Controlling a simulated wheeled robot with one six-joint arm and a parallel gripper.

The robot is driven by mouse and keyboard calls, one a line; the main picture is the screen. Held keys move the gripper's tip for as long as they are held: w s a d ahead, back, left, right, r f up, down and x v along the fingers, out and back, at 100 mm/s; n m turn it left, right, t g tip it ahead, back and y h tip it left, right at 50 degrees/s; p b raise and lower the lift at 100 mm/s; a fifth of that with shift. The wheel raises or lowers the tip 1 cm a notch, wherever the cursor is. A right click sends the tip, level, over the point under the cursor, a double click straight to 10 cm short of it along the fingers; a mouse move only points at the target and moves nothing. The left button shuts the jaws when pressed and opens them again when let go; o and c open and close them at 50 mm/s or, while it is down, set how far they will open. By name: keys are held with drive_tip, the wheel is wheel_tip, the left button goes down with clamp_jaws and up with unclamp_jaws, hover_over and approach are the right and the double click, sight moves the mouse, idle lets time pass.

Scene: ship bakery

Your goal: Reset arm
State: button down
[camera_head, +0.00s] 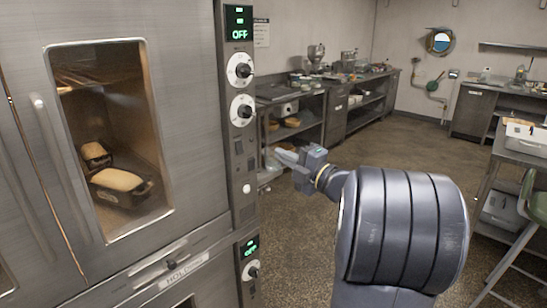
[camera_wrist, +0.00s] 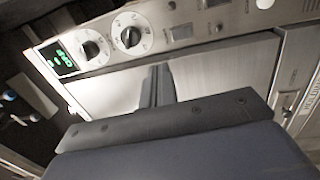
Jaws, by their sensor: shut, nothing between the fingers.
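My arm reaches up from the lower right in the head view, and my gripper (camera_head: 284,156) is in front of the right edge of a tall steel oven (camera_head: 185,100). The fingers are shut and empty, apart from any loose object. In the wrist view my gripper (camera_wrist: 160,80) shows as dark fingers close together, with the oven's control panel (camera_wrist: 120,38) and steel front beyond. I cannot tell whether the fingers touch the oven.
The oven door is shut; two loaves in dark tins (camera_head: 122,188) sit behind its window. Its upper display (camera_head: 239,22) reads OFF. A steel counter (camera_head: 340,100) runs along the back wall. A green stool (camera_head: 535,205) and a table stand at right. Open floor lies between.

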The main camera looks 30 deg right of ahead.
drive_tip(key=shift+s, duration=0.3)
drive_tip(key=shift+w, duration=0.1)
